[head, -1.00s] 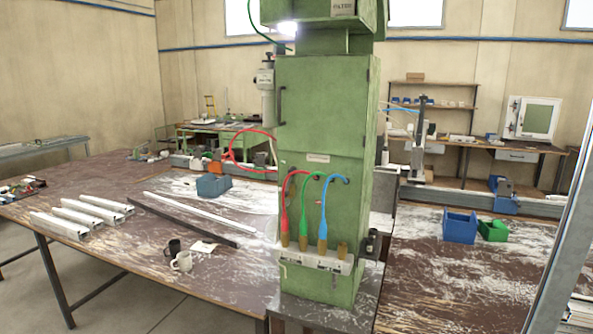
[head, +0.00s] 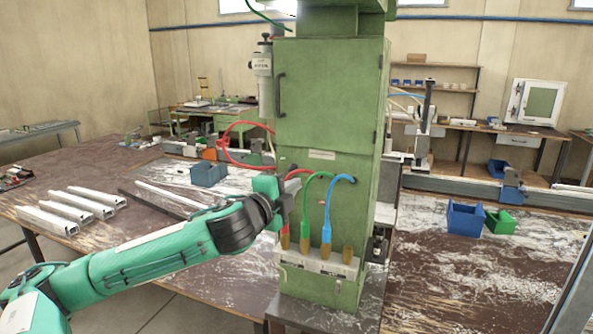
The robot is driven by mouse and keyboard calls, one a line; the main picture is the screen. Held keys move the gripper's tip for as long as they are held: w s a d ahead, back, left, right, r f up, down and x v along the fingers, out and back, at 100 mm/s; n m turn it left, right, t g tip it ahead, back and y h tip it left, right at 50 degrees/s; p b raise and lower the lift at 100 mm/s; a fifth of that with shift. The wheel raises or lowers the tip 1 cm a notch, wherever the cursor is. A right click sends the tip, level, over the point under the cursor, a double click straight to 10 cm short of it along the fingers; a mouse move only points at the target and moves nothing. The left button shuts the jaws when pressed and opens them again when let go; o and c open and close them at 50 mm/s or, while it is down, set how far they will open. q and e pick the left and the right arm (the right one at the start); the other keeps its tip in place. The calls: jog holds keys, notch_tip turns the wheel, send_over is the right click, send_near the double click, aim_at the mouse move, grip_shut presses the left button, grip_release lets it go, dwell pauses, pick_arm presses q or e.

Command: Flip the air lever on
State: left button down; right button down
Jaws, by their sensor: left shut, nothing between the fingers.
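My left gripper (head: 287,205) is in front of the lower left part of the green cabinet (head: 325,100), by the red hose (head: 298,174). It is shut and empty; its fingertips are small and partly lost against the hose. I cannot tell whether it touches anything. A grey air filter unit (head: 262,75) hangs at the cabinet's left side. I cannot clearly pick out the air lever; it may be hidden or too small. My right gripper is not in view.
Green (head: 309,205) and blue (head: 327,215) hoses run down to brass nozzles in a pale holder (head: 318,262) on the cabinet front. Aluminium profiles (head: 68,204) lie on the left bench. Blue (head: 465,219) and green (head: 500,221) bins stand at right.

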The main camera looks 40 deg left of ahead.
pick_arm(q)
jog(key=w+p, duration=0.1)
jog(key=w, duration=0.2)
jog(key=w+p, duration=0.2)
jog(key=w, duration=0.1)
jog(key=w+r+p, duration=0.1)
jog(key=w+p, duration=0.1)
jog(key=w, duration=0.1)
jog(key=shift+w+a+r, duration=0.1)
jog(key=shift+w, duration=0.25)
jog(key=a, duration=0.1)
jog(key=p, duration=0.1)
jog(key=s+a, duration=0.1)
jog(key=shift+a+f, duration=0.3)
jog(key=shift+f, duration=0.1)
jog(key=shift+s+a+f+p, duration=0.1)
jog(key=shift+s+a+p, duration=0.1)
jog(key=shift+a+p, duration=0.3)
